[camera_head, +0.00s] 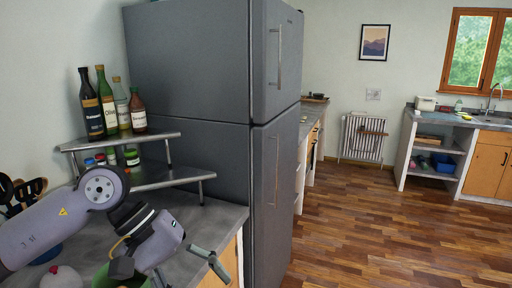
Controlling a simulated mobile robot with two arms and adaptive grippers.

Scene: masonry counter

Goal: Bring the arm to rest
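My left arm comes in from the left, bent over the grey counter (222,220) in the camera_head view. Its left gripper (208,262) is low, near the counter's front right corner. Grey finger parts show at its right, but I cannot tell how far apart the fingertips are. I see nothing clearly held. A green container (104,278) is partly hidden below and behind the wrist. My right arm and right gripper are not in view.
A two-level metal shelf (165,138) holds several bottles (108,100) and small jars (131,157). A dark fridge (205,75) stands right of the counter. Utensils (30,187) and a pale round object (62,277) are at left. The wooden floor (365,230) at right is clear.

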